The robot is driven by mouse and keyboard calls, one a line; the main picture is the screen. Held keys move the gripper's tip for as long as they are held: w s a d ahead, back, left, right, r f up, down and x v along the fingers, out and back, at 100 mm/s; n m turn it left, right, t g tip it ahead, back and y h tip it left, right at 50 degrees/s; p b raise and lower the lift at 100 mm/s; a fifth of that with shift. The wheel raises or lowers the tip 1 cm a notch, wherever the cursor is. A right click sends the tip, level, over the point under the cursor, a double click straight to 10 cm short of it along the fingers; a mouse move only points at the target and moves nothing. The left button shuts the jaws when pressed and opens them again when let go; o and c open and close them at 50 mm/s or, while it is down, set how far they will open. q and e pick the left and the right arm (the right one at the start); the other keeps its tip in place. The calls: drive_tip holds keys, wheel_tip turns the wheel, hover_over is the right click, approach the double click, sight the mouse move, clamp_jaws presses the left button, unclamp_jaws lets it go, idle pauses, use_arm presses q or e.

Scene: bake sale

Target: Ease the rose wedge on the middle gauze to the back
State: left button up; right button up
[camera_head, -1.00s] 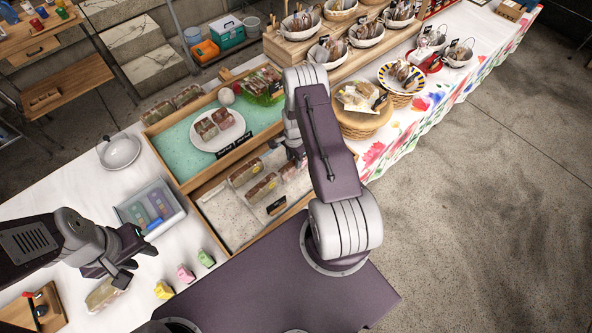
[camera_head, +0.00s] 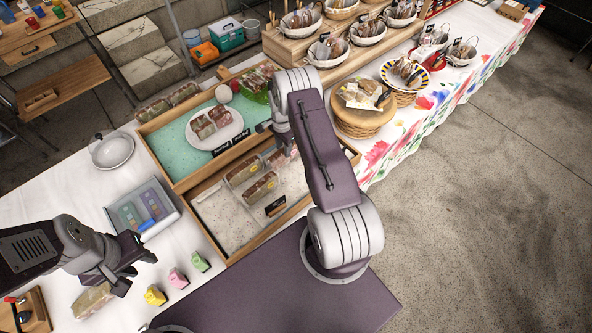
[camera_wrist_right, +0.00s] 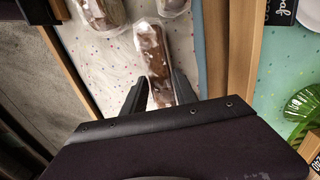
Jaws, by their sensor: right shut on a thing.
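In the head view my right gripper (camera_head: 280,145) is over the wooden tray (camera_head: 222,257), mostly hidden by my arm. In the right wrist view its two fingers (camera_wrist_right: 160,92) are shut on a brown wrapped cake slice (camera_wrist_right: 154,58), on the speckled liner. That slice (camera_head: 278,159) shows partly in the head view, behind two other wrapped slices, one (camera_head: 243,172) and another (camera_head: 262,188). A small pink block (camera_head: 178,278) stands on the white cloth between a yellow and a green one. My left gripper (camera_head: 136,272) is open and empty, left of these blocks. I cannot tell which thing is the gauze.
A white plate (camera_head: 232,135) with wrapped slices sits in the tray's mint-lined back compartment. A wooden divider (camera_head: 215,172) separates it from the front one. A grey-blue box (camera_head: 176,213) and a wrapped item (camera_head: 90,301) are on the cloth near my left arm.

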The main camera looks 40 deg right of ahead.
drive_tip(key=shift+w+a+f+b, duration=0.15)
drive_tip(key=shift+w+b, duration=1.45)
drive_tip(key=shift+b, duration=0.2)
drive_tip(key=shift+w+b, duration=0.35)
drive_tip(key=shift+r, duration=0.2)
drive_tip(key=o, duration=0.9)
drive_tip(key=shift+c, duration=0.2)
